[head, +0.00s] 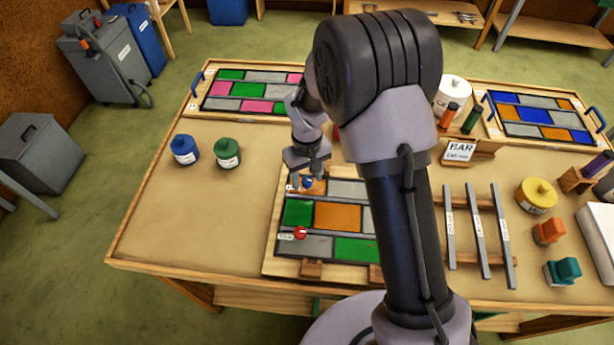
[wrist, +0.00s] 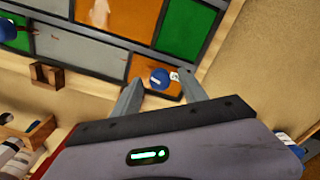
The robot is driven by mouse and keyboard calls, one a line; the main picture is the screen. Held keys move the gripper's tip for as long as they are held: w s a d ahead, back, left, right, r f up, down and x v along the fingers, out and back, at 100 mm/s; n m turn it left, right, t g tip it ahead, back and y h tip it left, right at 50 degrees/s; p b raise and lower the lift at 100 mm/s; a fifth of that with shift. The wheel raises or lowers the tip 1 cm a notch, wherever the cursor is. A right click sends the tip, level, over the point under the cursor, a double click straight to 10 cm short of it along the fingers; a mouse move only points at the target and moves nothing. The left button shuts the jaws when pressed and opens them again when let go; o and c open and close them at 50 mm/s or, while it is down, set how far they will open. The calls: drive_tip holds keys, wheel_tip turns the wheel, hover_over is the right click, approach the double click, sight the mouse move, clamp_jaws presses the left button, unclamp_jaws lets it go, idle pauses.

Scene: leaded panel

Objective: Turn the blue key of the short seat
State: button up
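The blue key (wrist: 160,78) is a small round blue knob beside a small white label (wrist: 174,76) at a corner of the leaded panel. In the wrist view it lies between the tips of my gripper (wrist: 159,84), which is open with one finger on each side. I cannot tell whether either finger touches it. In the head view the blue key (head: 308,184) shows at the panel's upper left corner, just under my gripper (head: 308,170). The label's text is too small to read. My arm hides the right part of the panel (head: 298,213).
A red key (head: 300,233) sits lower on the panel's left side. Blue (head: 185,150) and green (head: 227,153) pots stand to the left. Grey bars (head: 476,228) lie on a rack to the right. The table's left front (head: 180,230) is clear.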

sight(307, 180)
wheel_tip(307, 180, up, 17)
drive_tip(key=p, duration=0.4)
drive_tip(key=shift+r+p, duration=0.2)
drive_tip(key=shift+p, duration=0.15)
